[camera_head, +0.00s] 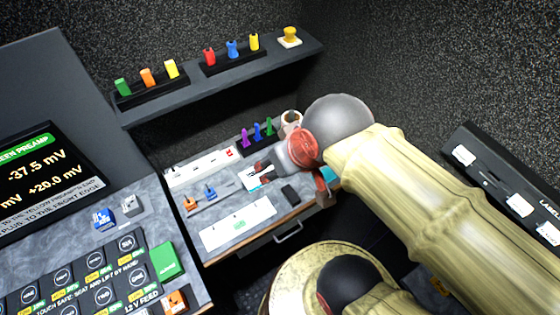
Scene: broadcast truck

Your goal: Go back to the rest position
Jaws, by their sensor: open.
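My arm comes in from the right in a pale yellow cover, with a grey ball joint and a red joint. My gripper (260,171) is at its end, small and partly hidden by the wrist. It is over the right part of the grey workbench (228,222), near a small white and blue card (252,181). The jaws are open and I see nothing held in them. I cannot tell the gap to the bench.
A shelf (190,96) above holds coloured plugs and a yellow button (290,35). A power strip (200,167), purple, blue and green pegs, orange and blue clips and a white sheet (238,223) lie around the bench. A screen (45,185) and labelled panel (80,280) are left.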

